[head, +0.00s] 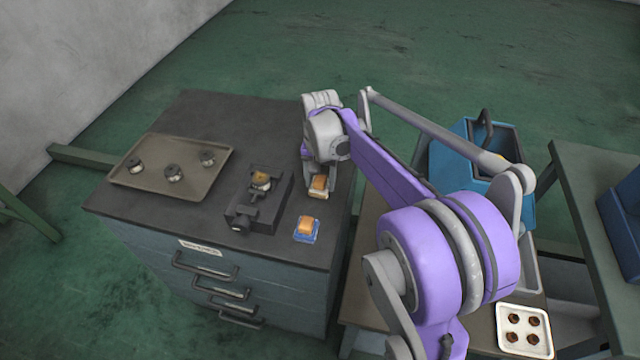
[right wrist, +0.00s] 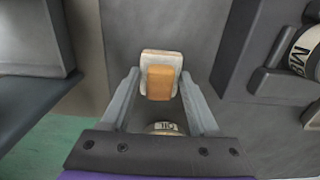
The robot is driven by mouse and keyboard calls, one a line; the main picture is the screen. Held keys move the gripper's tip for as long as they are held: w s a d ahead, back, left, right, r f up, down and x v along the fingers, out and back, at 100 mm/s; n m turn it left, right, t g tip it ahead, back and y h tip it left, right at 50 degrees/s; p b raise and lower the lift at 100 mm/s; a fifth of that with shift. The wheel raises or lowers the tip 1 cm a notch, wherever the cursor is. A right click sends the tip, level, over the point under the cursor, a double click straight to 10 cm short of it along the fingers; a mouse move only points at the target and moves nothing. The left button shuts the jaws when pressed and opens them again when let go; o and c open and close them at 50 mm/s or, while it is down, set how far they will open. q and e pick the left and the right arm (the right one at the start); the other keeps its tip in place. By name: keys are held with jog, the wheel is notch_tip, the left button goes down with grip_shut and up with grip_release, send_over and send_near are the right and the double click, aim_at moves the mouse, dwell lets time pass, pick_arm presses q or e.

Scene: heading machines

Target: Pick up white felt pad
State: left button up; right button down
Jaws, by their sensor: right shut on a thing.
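The white felt pad (head: 317,194) has an off-white base and an orange-brown block on top. It is at the right edge of the dark cabinet top, below my right gripper (head: 318,174). In the right wrist view the pad (right wrist: 147,58) sits between the two fingertips of my right gripper (right wrist: 160,84), which is shut on it. I cannot tell whether its base is clear of the cabinet top. My left gripper is not in view.
A similar block with a blue base (head: 306,238) lies nearby on the cabinet top (head: 215,112). A dark vise (head: 270,217) stands left of it, holding a part. A tray (head: 150,190) with three round parts lies further left. A blue bin (head: 455,150) stands right.

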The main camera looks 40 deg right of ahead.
aim_at(320, 179)
notch_tip(320, 179, up, 10)
jog(key=shift+p, duration=0.3)
jog(key=c, duration=0.8)
grip_release()
jog(key=shift+c, duration=0.2)
jog(key=c, duration=0.5)
